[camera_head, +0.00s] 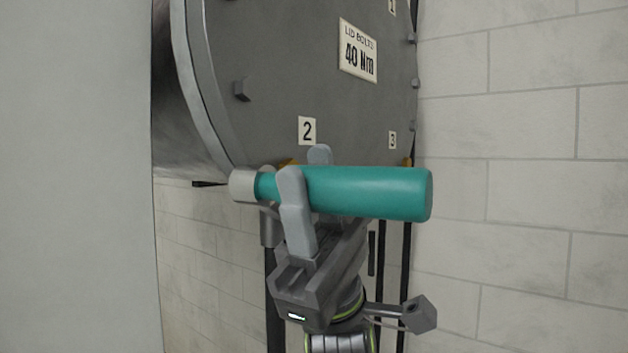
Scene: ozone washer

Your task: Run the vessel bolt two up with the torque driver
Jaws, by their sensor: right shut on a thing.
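My right gripper (307,192) is shut around the torque driver (375,192), a teal cylinder with a grey socket end (243,185). The driver lies roughly level across the view, socket to the left, in front of the vessel's lower edge. The dark round vessel lid (290,60) carries a number 2 plate (307,130). A dark bolt head (240,90) stands out up and left of that plate. I cannot tell whether this is bolt two or whether another bolt is hidden behind the driver. The socket shows no bolt in it. My left gripper is out of view.
A pale panel (75,180) fills the left side. A block wall (520,180) stands behind, with dark stand legs (403,250) below the vessel.

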